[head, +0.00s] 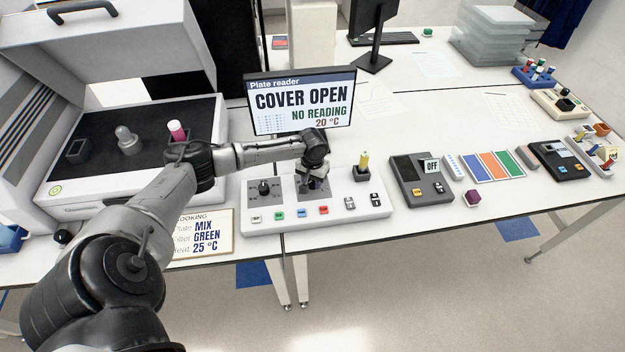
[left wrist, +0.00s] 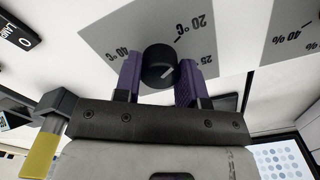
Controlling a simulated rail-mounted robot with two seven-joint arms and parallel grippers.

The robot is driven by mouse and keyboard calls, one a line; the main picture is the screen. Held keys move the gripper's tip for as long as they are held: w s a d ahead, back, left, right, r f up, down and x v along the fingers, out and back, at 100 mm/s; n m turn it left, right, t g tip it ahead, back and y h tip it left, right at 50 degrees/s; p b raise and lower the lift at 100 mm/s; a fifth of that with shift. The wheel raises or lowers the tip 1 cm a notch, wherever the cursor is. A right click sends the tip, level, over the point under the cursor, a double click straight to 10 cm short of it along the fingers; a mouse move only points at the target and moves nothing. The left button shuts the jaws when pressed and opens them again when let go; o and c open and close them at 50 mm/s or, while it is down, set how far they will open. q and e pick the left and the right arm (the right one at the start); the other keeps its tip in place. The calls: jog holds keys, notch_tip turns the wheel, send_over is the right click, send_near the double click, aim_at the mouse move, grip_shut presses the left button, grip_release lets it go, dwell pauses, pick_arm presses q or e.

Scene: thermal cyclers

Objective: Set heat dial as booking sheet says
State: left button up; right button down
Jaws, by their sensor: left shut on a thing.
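The booking sheet (head: 205,236) lies at the bench's front and reads MIX, GREEN and 25 °C. My arm partly covers its left side. The heat dial (left wrist: 158,62) is a round black knob on a grey scale plate (left wrist: 120,35) with 20 °C, 25 and 40 °C marks. A short white line shows on the knob; I cannot tell exactly which mark it points at. My left gripper (head: 314,184) is over the control panel (head: 275,222), shut on the dial, with purple fingers (left wrist: 159,80) on both sides of it. The plate reader screen (head: 302,102) reads COVER OPEN, NO READING, 20 °C.
A second black knob (head: 264,187) is on the panel's left. Several coloured buttons line its front, and a yellow-topped stick (head: 363,161) stands at its right. The open reader (head: 85,168) is at the left. A grey box marked OFF (head: 420,182) stands to the right.

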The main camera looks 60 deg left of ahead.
pick_arm(q)
jog(key=c, duration=0.3)
jog(key=shift+r+m+p, duration=0.2)
jog(key=shift+m+p, duration=0.8)
jog(key=shift+p, duration=0.05)
jog(key=m+p, duration=0.1)
jog(key=m, duration=0.1)
jog(key=shift+m+p, duration=0.3)
jog(key=shift+p, duration=0.1)
jog(key=m+p, duration=0.1)
jog(key=m, duration=0.2)
jog(key=shift+f+m, duration=0.1)
jog(key=shift+m, duration=0.2)
jog(key=m+p, duration=0.1)
jog(key=m, duration=0.1)
jog(key=shift+m, duration=0.7)
jog(key=o, duration=0.9)
jog(key=shift+f, duration=0.1)
